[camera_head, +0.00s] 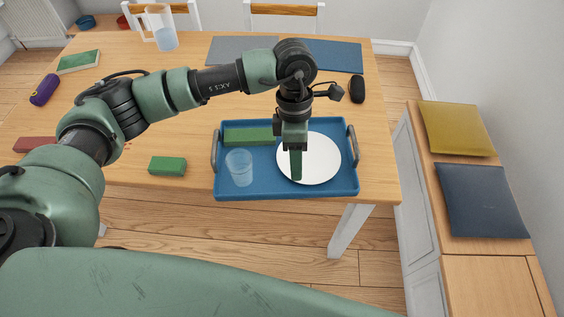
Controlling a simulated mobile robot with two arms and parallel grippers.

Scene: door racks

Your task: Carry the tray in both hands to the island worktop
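A blue tray (260,190) lies on the wooden table near its front right corner, with a grey handle at each short side. On it are a white plate (322,158), a clear cup (239,167) and a green block (247,136). My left gripper (296,178) points down over the plate's left part. Its fingers look like one narrow piece from here, so I cannot tell whether they are apart. It is not at either handle. My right gripper is not in view. No island worktop can be made out for certain.
The wooden table (140,190) also bears another green block (167,166), a pitcher (164,28), a purple item (44,90), a black case (357,89) and placemats (333,56). A low cabinet (485,270) with yellow (455,128) and dark cushions (484,199) stands at right. Bare floor shows in front.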

